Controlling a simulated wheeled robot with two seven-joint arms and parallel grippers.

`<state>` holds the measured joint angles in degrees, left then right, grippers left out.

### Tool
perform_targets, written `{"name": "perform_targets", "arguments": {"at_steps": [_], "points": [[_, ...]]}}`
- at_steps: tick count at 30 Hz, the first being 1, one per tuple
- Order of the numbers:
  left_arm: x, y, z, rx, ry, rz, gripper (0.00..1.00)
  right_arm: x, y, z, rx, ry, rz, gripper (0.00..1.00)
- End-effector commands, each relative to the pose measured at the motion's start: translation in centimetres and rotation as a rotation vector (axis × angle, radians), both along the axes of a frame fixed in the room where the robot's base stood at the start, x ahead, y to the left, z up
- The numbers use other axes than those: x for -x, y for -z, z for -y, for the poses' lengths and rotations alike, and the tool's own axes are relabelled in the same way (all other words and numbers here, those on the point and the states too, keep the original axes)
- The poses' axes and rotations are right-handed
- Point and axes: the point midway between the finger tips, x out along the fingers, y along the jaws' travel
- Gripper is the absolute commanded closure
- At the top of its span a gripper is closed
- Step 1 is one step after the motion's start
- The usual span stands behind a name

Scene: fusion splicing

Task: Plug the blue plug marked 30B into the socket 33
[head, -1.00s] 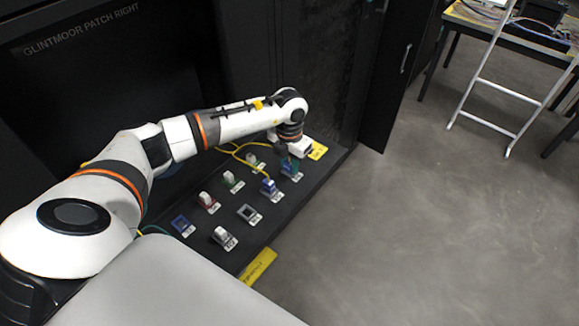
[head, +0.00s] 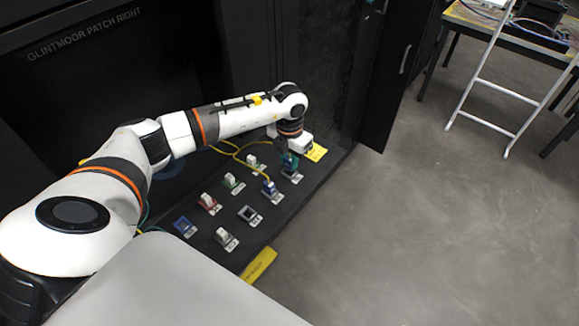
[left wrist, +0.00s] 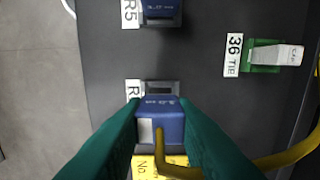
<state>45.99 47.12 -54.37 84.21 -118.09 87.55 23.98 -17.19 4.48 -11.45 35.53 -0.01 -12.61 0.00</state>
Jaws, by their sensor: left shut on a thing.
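My left gripper (head: 290,160) is at the far right end of the dark sloping panel in the head view. In the left wrist view its teal fingers (left wrist: 160,112) are shut on a blue plug (left wrist: 172,125) with a yellow cable. The print on the plug is too small to read surely. A grey-framed socket (left wrist: 160,87) shows just past the plug, its label partly covered; I cannot tell whether the plug is seated in it. I cannot make out the number 33 on any label. My right gripper is not in view.
Another blue piece (left wrist: 160,10) sits by label R5, and a green holder (left wrist: 265,54) with a pale cap by label 36 TIE. Another blue plug with a yellow cable (head: 269,187) stands nearby on the panel. Open floor (head: 420,240) lies to the right.

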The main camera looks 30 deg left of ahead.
Motion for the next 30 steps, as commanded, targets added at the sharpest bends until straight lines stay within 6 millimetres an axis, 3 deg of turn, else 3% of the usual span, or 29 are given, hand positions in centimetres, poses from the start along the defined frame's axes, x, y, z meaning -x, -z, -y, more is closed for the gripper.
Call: {"name": "perform_targets", "arguments": {"at_steps": [30], "points": [[0.0, -3.7, 0.0, -0.001, 0.0, 0.0, 1.0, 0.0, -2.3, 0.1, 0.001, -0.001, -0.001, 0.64]]}}
